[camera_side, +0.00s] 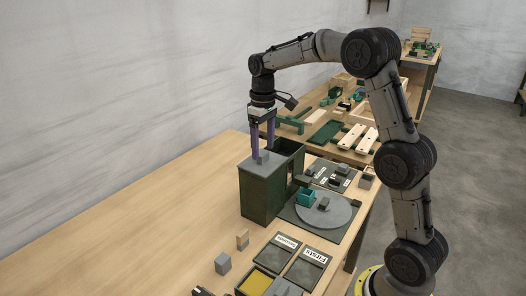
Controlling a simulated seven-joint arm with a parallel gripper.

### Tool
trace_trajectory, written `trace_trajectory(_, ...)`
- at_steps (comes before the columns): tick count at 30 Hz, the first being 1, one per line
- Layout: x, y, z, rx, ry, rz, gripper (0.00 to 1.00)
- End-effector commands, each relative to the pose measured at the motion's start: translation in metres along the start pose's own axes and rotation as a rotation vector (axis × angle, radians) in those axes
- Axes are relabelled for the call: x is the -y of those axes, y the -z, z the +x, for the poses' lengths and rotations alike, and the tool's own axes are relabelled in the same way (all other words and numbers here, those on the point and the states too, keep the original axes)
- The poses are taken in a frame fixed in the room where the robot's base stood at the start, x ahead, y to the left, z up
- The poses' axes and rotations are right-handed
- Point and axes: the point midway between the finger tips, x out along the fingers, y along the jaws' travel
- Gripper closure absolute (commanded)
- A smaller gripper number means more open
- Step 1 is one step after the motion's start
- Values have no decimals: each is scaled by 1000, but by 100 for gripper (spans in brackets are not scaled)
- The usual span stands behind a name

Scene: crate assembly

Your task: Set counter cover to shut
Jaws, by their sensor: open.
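A dark green box (262,200), which looks like the counter, stands on the wooden table. A grey cover (258,169) lies over the left part of its top. The right part of the top (287,147) is uncovered and shows a dark inside. A small grey handle (262,157) stands up from the cover. My gripper (263,150) points down over the cover, with its two purple fingers spread, one on each side of the handle. The fingers are open; I cannot tell whether either touches the handle.
A grey round plate (323,214) and a teal bin (306,197) are right of the box. Two labelled trays (290,255), a yellow-filled tray (257,283) and small blocks (222,263) lie in front. Another table (318,115) with parts stands behind. The table's left side is clear.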

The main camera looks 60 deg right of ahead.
Motion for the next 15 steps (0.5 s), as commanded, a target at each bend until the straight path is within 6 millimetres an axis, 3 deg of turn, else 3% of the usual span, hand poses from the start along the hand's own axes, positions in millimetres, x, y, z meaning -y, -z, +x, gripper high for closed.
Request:
trace_trajectory(6, 0, 0, 19, 0, 0, 0, 22)
trace_trajectory(15, 0, 0, 21, 0, 0, 0, 22)
